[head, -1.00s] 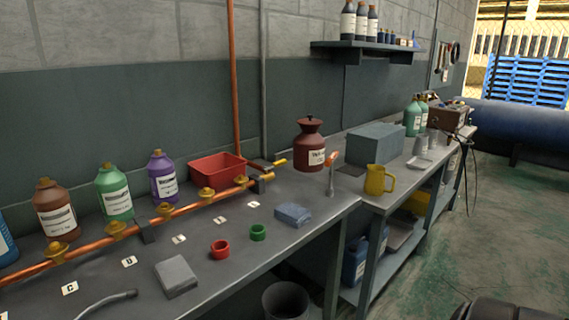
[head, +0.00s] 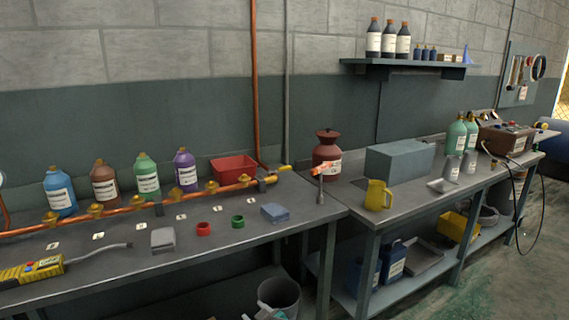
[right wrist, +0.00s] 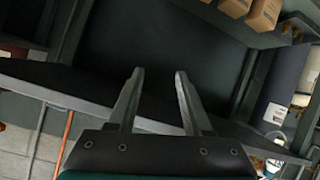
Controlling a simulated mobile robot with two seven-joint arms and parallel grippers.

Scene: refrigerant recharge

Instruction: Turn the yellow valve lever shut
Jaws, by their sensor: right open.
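The yellow valve lever (head: 284,168) is at the right end of the copper pipe (head: 150,204) that runs along the back of the workbench. It is small here, and its exact angle is hard to read. My right gripper (head: 264,309) shows only partly at the bottom edge of the head view, below the bench and in front of a grey bin. It is far from the lever. In the right wrist view my right gripper (right wrist: 159,74) is open and empty, with dark shelf panels beyond it. The lever is not in that view. My left gripper is not in view.
A red tray (head: 233,169) stands behind the pipe. A red-brown jug (head: 326,150) and a grey stand with an orange top (head: 320,186) are right of the lever. A red ring (head: 203,229), a green ring (head: 238,221) and a blue block (head: 275,213) lie in front.

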